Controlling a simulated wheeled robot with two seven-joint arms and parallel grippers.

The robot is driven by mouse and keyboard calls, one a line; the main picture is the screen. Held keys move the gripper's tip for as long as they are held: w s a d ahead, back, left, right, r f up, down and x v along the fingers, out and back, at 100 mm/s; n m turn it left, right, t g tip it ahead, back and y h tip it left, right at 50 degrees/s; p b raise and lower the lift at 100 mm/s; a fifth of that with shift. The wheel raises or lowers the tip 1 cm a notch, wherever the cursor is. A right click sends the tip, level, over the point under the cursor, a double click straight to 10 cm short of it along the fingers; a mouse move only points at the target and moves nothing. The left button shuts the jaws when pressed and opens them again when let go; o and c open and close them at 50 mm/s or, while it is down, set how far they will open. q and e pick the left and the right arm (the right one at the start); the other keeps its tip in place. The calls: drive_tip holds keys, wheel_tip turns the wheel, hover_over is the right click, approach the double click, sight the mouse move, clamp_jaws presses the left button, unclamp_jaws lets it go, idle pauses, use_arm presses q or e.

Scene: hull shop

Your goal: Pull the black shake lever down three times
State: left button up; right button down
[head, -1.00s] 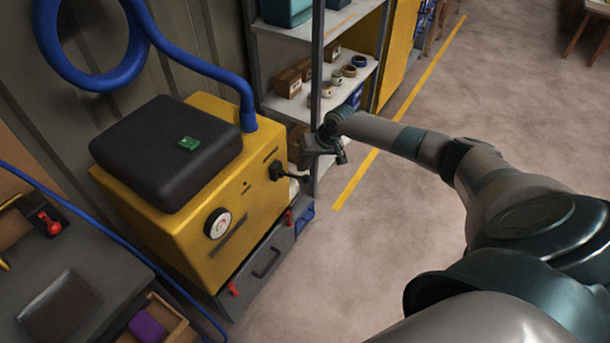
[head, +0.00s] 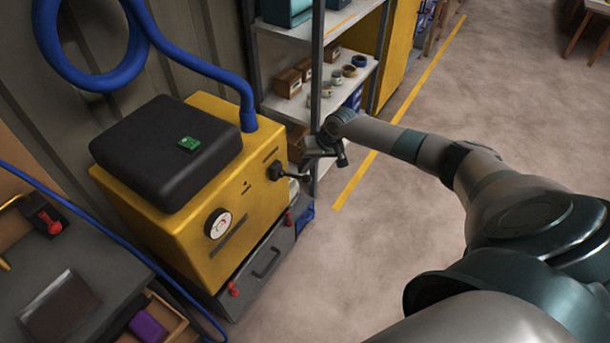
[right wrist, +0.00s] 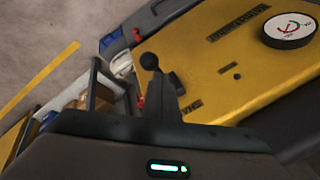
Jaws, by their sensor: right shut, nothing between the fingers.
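The black shake lever (head: 289,175) sticks out from the right side of the yellow machine (head: 238,212), with a ball knob at its end. In the right wrist view the lever (right wrist: 151,63) shows its round knob just beyond the dark gripper body. My right gripper (head: 318,153) is shut and empty, a little above and to the right of the lever, with a gap visible in the head view. My left gripper is not in view.
A grey drawer (head: 266,262) with red latches is below. Shelving (head: 335,85) with boxes and tape rolls stands behind my right gripper. A workbench (head: 75,255) is at left. The floor at right is clear.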

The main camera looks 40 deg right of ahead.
sight(310, 179)
drive_tip(key=shift+s+d+f+b, duration=0.1)
drive_tip(key=shift+s+f+b, duration=0.25)
drive_tip(key=shift+f, duration=0.55)
drive_tip(key=shift+s+d+f+b, duration=0.15)
drive_tip(key=shift+s+f+b, duration=0.2)
drive_tip(key=shift+f, duration=0.6)
drive_tip(key=shift+s+d+f+b, duration=0.1)
drive_tip(key=shift+s+f+b, duration=0.25)
drive_tip(key=shift+f, duration=0.55)
idle(3.1)
drive_tip(key=shift+w+r, duration=0.1)
idle(0.5)
drive_tip(key=shift+w+a+r+p, duration=0.15)
drive_tip(key=shift+w+r+p, duration=0.2)
drive_tip(key=shift+r+p, duration=0.55)
drive_tip(key=shift+w+a+r+p, duration=0.1)
drive_tip(key=shift+w+r+p, duration=0.45)
drive_tip(key=shift+r, duration=0.6)
drive_tip(key=shift+w+a+r+p, duration=0.15)
drive_tip(key=shift+w+r+p, duration=0.05)
drive_tip(key=shift+r+p, duration=0.75)
